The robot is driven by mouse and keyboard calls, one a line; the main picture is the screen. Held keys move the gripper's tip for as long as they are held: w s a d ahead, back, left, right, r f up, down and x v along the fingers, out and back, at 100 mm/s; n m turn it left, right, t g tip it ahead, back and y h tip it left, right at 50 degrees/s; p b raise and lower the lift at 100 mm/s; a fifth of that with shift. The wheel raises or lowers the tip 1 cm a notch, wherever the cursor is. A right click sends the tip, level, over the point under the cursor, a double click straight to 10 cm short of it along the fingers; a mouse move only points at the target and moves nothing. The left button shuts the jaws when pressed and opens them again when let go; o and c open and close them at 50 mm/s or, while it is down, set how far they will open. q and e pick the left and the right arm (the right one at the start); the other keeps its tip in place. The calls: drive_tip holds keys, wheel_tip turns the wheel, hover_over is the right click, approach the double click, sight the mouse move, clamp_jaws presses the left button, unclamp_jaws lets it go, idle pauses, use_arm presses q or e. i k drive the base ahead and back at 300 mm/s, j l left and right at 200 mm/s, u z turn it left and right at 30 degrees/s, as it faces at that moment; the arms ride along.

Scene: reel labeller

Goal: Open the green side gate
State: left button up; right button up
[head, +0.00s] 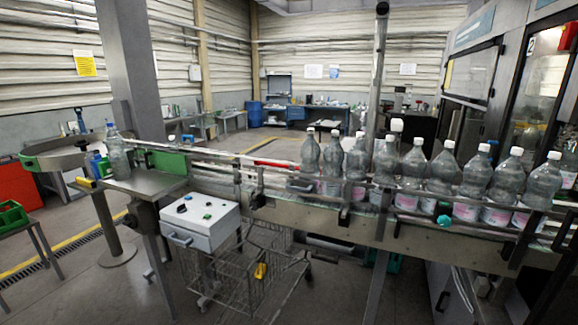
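A green flat panel (172,162), which looks like the side gate, stands upright along the conveyor line at left of centre, behind the metal table top. It appears shut across the side of the line, but I cannot tell surely. Neither of my grippers shows in the head view.
The conveyor (340,215) carries a row of clear bottles (440,172) to the right. A white control box (200,222) juts out in front, above a wire cart (250,275). A bottle (117,155) stands on the metal table (145,182). Open floor lies at lower left.

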sight(175, 164)
drive_tip(key=i+j+u, duration=0.15)
drive_tip(key=i+j, duration=0.55)
drive_tip(key=i+j+u, duration=0.1)
drive_tip(key=i+j, duration=0.6)
drive_tip(key=i, duration=0.05)
